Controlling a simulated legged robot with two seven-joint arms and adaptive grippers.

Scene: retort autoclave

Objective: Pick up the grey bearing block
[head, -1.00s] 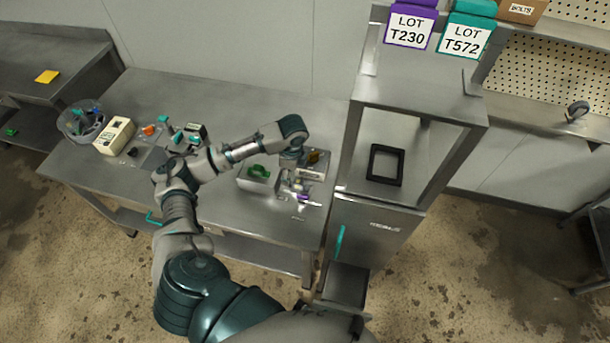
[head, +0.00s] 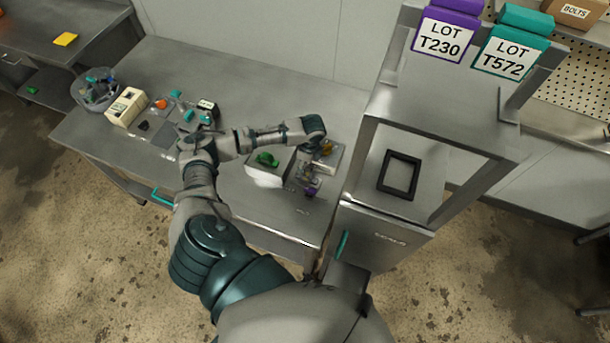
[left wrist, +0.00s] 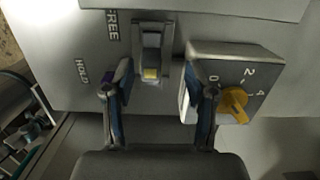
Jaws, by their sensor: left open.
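My left gripper (head: 314,172) reaches down at the right end of the steel table. In the left wrist view its two dark fingers (left wrist: 157,98) are apart, with nothing clamped between them. Beyond the fingertips is a grey panel (left wrist: 75,40) marked FREE and HOLD. A metal slide-like part (left wrist: 152,45) with a yellow mark stands between and ahead of the fingers. A grey dial block (left wrist: 235,65) with an orange knob is beside the right finger; I cannot tell whether they touch. I cannot pick out the grey bearing block with certainty; my wrist partly hides this area.
A pale box (head: 270,178) with a green part stands just left of the gripper. A cream box (head: 126,107), a clear bin (head: 95,92) and small parts lie at the table's left. A steel cabinet with a black frame (head: 400,175) stands close on the right.

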